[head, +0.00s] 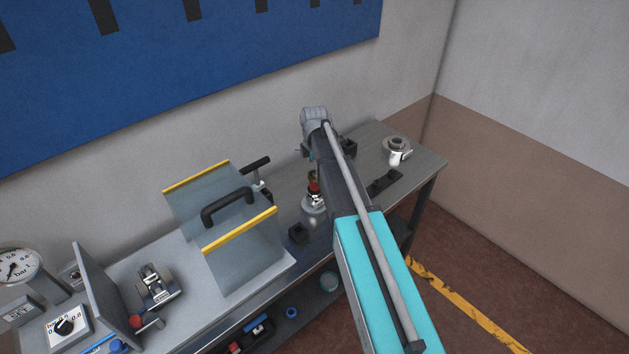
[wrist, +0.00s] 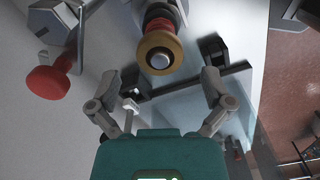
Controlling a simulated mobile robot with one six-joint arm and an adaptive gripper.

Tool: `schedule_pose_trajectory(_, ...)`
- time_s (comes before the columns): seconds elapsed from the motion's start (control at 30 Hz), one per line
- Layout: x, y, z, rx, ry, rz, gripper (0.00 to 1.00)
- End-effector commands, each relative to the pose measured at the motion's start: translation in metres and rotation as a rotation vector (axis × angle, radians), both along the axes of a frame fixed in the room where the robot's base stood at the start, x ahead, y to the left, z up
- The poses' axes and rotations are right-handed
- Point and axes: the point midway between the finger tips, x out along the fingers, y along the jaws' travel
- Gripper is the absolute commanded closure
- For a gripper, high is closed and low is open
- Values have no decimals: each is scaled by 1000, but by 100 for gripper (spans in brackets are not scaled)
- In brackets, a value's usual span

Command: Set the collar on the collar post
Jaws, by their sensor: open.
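An upright stack (head: 314,190) with a brownish top, a red band and a silver base stands on the bench beside my arm. In the wrist view, a stepped part (wrist: 160,48) with a gold ring around a silver centre looks like the same stack from above. I cannot tell whether it is the collar post. A grey round piece with a hole (head: 397,144) sits at the bench's far right end; I cannot tell whether it is the collar. My gripper (wrist: 160,92) is open and empty, with the gold-ringed part beyond its fingertips. In the head view my arm mostly hides it.
A clear shield (head: 243,252) with yellow edges and black handles stands left of the stack. A small black block (head: 298,233) and a dark bar (head: 384,182) lie nearby. A red knob (wrist: 48,82) is left in the wrist view. A gauge (head: 17,267) stands far left.

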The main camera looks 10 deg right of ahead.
Motion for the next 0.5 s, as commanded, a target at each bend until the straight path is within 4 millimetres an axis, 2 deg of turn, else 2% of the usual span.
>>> schedule_pose_trajectory(0.03,0,0,-9,0,0,0,0)
schedule_pose_trajectory(0.2,0,0,-19,0,0,0,0)
schedule_pose_trajectory(0.5,0,0,-23,0,0,0,0)
